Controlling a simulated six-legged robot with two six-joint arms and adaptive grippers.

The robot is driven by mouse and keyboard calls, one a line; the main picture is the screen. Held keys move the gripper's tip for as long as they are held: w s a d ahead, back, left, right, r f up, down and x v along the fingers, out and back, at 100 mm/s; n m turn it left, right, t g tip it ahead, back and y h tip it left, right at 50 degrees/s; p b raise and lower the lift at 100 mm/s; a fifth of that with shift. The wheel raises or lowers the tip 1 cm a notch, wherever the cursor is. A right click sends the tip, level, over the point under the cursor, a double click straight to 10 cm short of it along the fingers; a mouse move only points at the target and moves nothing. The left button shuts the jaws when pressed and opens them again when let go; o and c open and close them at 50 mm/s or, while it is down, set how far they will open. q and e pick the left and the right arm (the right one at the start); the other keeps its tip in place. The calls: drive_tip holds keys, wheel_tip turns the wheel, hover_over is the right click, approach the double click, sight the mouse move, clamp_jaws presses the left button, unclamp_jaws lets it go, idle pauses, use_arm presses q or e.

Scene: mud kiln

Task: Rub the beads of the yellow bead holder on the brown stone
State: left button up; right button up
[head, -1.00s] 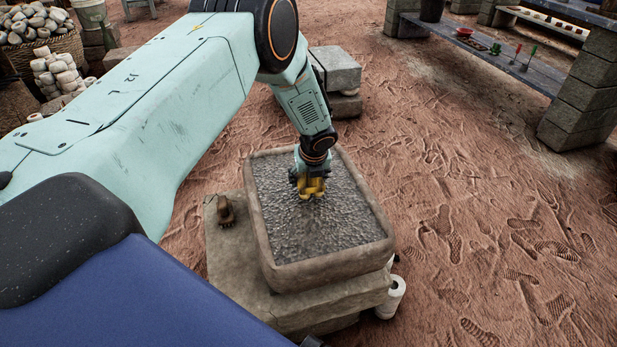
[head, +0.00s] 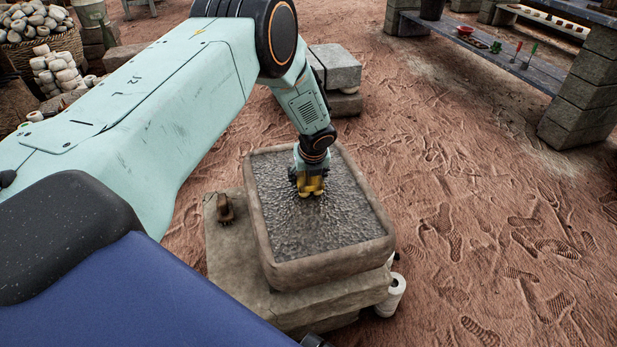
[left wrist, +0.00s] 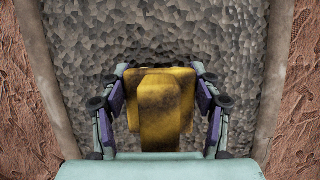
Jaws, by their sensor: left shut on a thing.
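My left gripper (head: 309,186) is shut on the yellow bead holder (head: 312,184) and points down over the brown stone. In the left wrist view, the yellow holder (left wrist: 160,105) is worn and dark-stained and sits between my left gripper's fingers (left wrist: 160,85). The beads under the holder are hidden. The brown stone (head: 330,269) is a rectangular block with a raised rim around a rough grey surface. The holder is low at the middle of that surface; I cannot tell for certain whether the beads touch it. My right gripper is not in view.
The stone rests on a wider block (head: 235,262), with a small brown object (head: 226,208) on its left side. A white roll (head: 392,295) stands at its right. Grey blocks (head: 336,66) are behind. A shelf bench (head: 490,50) is at the upper right. Reddish ground lies open to the right.

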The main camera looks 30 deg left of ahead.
use_arm(q)
drive_tip(key=shift+w+a+b, duration=0.4)
drive_tip(key=shift+w+a, duration=0.4)
drive_tip(key=shift+a, duration=0.15)
drive_tip(key=shift+w+a+f+b, duration=0.15)
drive_tip(key=shift+w+a+b, duration=0.7)
drive_tip(key=shift+b, duration=0.35)
drive_tip(key=shift+w+a+b, duration=0.15)
drive_tip(key=shift+a+b, duration=0.15)
drive_tip(key=shift+a, duration=0.05)
